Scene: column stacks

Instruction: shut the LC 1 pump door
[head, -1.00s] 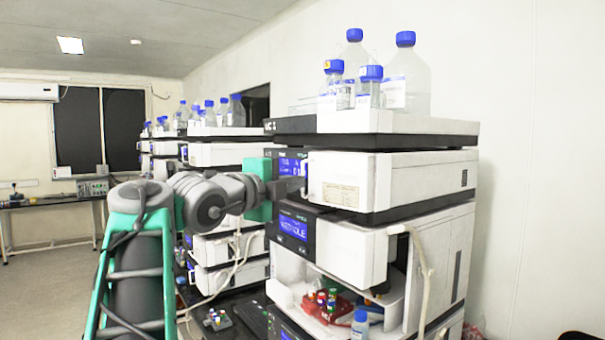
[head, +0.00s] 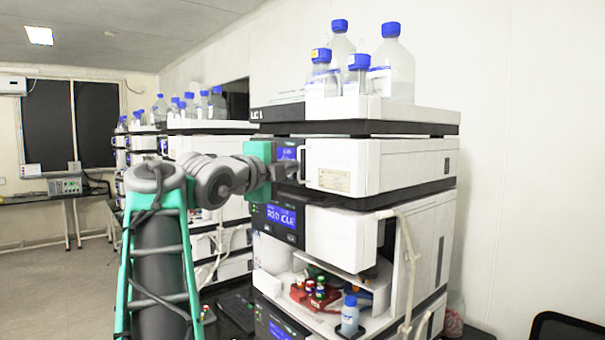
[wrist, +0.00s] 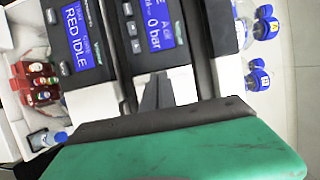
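The LC 1 stack stands right of centre in the head view, with the LC 1 label (head: 257,115) on its top tray. I cannot tell whether the door stands ajar. My gripper (head: 292,170) is at the pump's front, beside the handle; contact is unclear. In the wrist view, its grey fingers (wrist: 156,92) look together, before white surfaces and below the pump display (wrist: 152,30) reading 0 bar.
Blue-capped bottles (head: 362,65) stand on the top tray. Below the pump is a module with a blue display (head: 281,216), then an open bay with red racks (head: 318,291) and a small bottle (head: 349,315). Another stack (head: 215,150) stands behind. A pale tube (head: 409,260) hangs at the right.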

